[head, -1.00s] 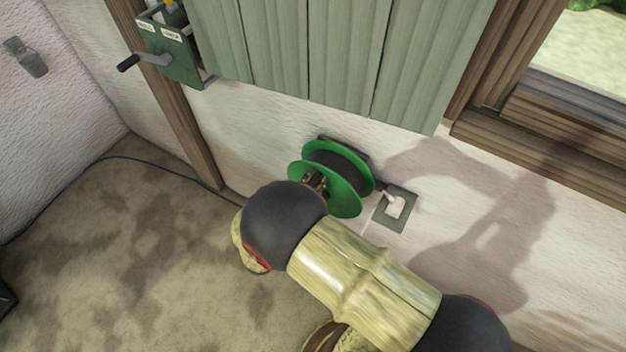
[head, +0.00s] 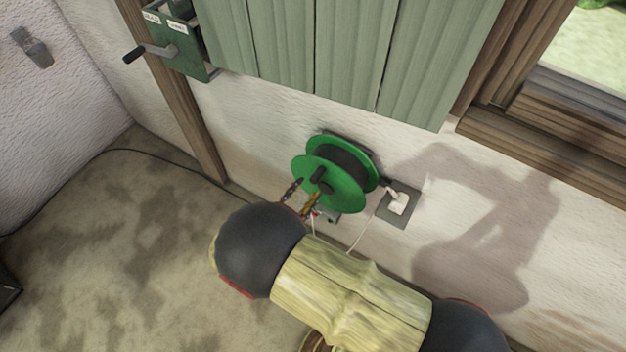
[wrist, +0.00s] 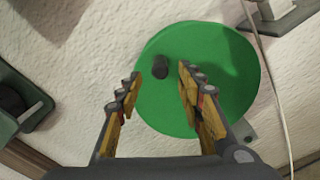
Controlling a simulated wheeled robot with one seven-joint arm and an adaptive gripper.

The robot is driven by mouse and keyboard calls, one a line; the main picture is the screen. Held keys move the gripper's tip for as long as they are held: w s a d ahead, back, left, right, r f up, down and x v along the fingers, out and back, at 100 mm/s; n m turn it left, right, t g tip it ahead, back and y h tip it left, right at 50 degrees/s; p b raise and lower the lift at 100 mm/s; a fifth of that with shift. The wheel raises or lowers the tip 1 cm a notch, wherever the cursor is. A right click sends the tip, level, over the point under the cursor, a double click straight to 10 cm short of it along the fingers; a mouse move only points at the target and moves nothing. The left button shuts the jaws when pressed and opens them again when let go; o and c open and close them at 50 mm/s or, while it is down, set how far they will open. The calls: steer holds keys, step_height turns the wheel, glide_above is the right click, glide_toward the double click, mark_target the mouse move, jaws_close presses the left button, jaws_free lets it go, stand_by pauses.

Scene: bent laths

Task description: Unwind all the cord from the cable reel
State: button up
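The cable reel (head: 330,180) is a green spool with two round flanges, mounted on the white wall below the green shutter. Dark cord (head: 342,161) is wound between its flanges. In the wrist view the reel's green face (wrist: 215,65) has a short dark crank knob (wrist: 160,67) standing out from it. My gripper (head: 303,192) is in front of the reel's lower left side. Its fingers (wrist: 158,80) are spread apart, with the knob showing between their tips and nothing gripped. The gripper's base is partly hidden behind my arm in the head view.
A wall socket (head: 398,204) with a white plug and thin pale cable sits right of the reel. A green crank box (head: 178,45) hangs upper left beside a wooden post (head: 183,110). A dark cable (head: 165,158) runs along the floor's edge.

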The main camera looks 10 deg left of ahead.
steer(key=shift+v, duration=2.55)
